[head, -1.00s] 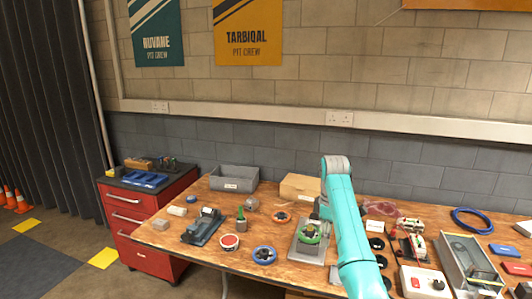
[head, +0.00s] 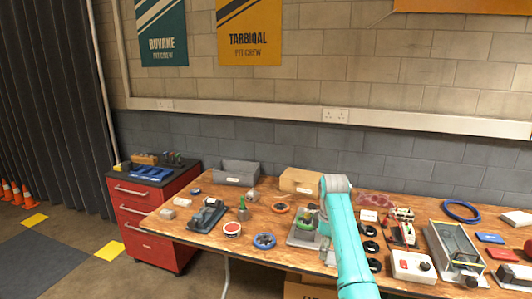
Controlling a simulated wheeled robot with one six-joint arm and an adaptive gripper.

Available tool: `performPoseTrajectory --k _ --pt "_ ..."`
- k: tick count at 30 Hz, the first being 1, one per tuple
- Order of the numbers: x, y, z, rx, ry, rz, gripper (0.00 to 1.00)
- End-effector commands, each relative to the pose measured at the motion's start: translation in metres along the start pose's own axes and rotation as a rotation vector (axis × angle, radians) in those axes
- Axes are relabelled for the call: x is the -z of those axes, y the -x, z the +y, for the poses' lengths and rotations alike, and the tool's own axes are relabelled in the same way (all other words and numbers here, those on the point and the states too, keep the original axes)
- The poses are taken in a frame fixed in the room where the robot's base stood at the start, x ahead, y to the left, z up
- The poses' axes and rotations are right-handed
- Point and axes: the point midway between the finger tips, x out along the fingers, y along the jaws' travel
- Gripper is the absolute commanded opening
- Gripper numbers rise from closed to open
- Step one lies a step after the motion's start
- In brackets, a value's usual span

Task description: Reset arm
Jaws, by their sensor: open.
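My teal arm (head: 347,240) rises from the bottom edge in the head view, right of centre, to a grey joint (head: 335,184) at its top. It stands in front of the wooden workbench (head: 205,255) and covers part of it. My gripper is not visible; whatever lies beyond the grey joint is hidden behind the arm. I cannot see anything held.
The bench is crowded: a grey bin (head: 236,172), a cardboard box (head: 299,181), a blue-rimmed wheel (head: 264,241), a white box with a red button (head: 412,266) and a clear-lidded case (head: 455,250). A red drawer cabinet (head: 150,215) stands left. Open floor and cones (head: 15,193) lie farther left.

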Motion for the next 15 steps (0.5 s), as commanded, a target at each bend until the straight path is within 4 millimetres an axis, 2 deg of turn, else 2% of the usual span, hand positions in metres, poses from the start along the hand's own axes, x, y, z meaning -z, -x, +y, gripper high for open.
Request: performPoseTrajectory --k 8,11,15 --pt "-0.005 -0.063 -0.013 -0.053 -0.058 0.024 0.50" --pt "-0.009 -0.096 -0.022 -0.083 -0.089 0.039 0.50" --pt "-0.017 -0.151 -0.043 -0.137 -0.148 0.070 0.50"
